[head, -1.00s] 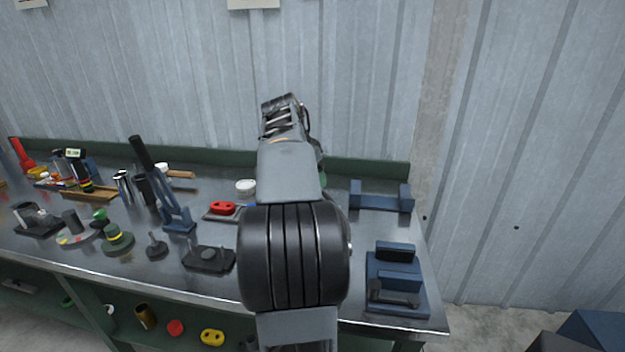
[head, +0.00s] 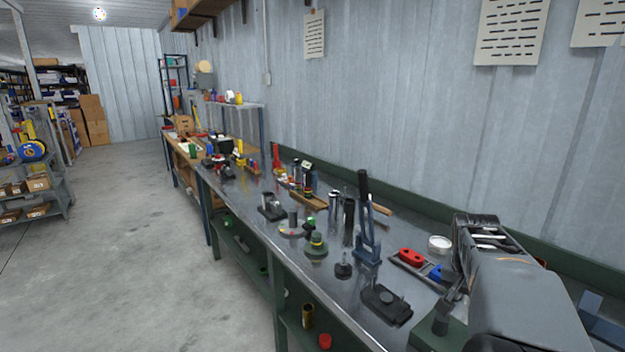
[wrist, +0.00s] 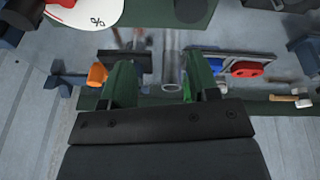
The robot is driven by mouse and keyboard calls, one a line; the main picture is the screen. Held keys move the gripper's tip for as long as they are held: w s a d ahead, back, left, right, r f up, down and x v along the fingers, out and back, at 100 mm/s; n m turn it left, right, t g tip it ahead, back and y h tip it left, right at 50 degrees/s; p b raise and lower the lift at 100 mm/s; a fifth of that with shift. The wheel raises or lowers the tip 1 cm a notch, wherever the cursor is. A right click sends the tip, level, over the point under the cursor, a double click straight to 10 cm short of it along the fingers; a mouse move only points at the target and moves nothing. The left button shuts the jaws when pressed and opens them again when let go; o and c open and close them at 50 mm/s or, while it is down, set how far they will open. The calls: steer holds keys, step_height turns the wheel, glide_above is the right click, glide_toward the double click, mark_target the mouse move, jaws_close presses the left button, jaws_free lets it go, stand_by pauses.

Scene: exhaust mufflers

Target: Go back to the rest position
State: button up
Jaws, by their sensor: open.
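My gripper (wrist: 162,72) shows in the wrist view with its two dark green fingers apart. A grey metal tube (wrist: 170,68) appears beyond the gap between them, and I see no finger closed on it. In the head view my arm reaches over the right end of the metal-topped workbench (head: 330,290), and I cannot make out the fingertips clearly there. The arm hides part of the bench top and the fixtures behind it.
A red part (head: 411,257), a white round container (head: 439,245), a blue lever press (head: 367,245) and a black block fixture (head: 386,304) stand near my arm. Several tools crowd the bench farther left. The concrete floor (head: 120,240) at left is open. A metal wall backs the bench.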

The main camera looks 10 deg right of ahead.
steer(key=s+a+n+t+y+p, duration=0.1)
steer(key=a+n+p, duration=0.2)
steer(key=a, duration=1)
steer(key=s+a+r+n+t+y+p, duration=0.1)
steer(key=s+a+n+p, duration=0.1)
steer(key=a+n, duration=0.5)
steer(key=a+p, duration=0.1)
steer(key=a, duration=0.5)
steer(key=shift+s+n+t+y, duration=0.2)
steer(key=shift+n+t+y, duration=0.1)
steer(key=shift+n+y, duration=0.1)
steer(key=shift+a, duration=0.2)
steer(key=shift+c, duration=0.2)
